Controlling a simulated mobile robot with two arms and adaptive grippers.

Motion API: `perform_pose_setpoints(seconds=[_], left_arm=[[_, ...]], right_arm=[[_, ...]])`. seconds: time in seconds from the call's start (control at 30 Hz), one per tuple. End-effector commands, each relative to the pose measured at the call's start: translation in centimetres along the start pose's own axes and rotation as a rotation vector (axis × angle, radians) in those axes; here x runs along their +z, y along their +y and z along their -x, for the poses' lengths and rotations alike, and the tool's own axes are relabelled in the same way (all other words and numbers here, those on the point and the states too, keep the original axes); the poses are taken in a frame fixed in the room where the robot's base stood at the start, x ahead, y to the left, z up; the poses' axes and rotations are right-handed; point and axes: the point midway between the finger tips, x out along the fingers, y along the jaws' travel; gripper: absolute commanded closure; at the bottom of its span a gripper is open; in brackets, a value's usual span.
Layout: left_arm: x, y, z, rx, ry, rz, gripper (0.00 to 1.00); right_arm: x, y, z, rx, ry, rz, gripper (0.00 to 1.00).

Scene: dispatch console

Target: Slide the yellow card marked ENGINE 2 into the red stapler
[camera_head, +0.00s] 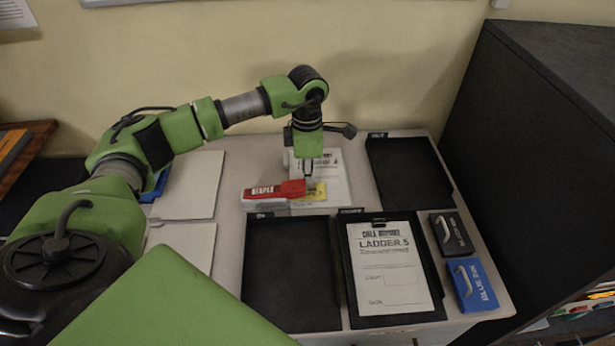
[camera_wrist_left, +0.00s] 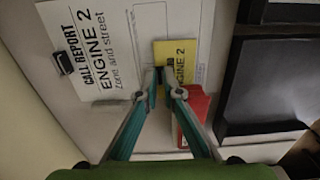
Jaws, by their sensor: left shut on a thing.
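The yellow card (camera_head: 314,192), marked ENGINE 2, lies low over the white ENGINE 2 call report sheet (camera_head: 331,168). My left gripper (camera_head: 309,179) points down and is shut on the edge of the card. In the left wrist view the fingertips (camera_wrist_left: 164,76) pinch the left edge of the card (camera_wrist_left: 188,58), and its marking is partly covered. The red stapler (camera_head: 276,190) lies just left of the card in the head view. In the left wrist view the stapler (camera_wrist_left: 194,108) is close below the card's lower edge; whether they touch I cannot tell. My right gripper is out of view.
Empty black trays (camera_head: 291,296) (camera_head: 401,154) stand front and back right. A black tray (camera_head: 441,308) holds a LADDER 5 sheet (camera_head: 389,270). A tall dark cabinet (camera_head: 545,150) bounds the right.

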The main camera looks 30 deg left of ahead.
Motion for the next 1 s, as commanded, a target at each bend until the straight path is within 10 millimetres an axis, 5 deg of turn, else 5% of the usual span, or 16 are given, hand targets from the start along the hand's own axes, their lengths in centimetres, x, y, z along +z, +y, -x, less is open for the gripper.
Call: perform_pose_setpoints(seconds=[0.33,0.43,1.0], left_arm=[[-0.29,0.03,-0.08,0.000,0.004,0.001,1.00],[-0.30,0.02,-0.10,-0.001,0.004,0.001,0.74],[-0.42,-0.41,-0.43,-0.012,0.012,-0.003,0.76]], right_arm=[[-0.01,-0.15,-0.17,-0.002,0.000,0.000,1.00],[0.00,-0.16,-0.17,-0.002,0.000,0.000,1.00],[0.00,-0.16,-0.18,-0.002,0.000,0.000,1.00]])
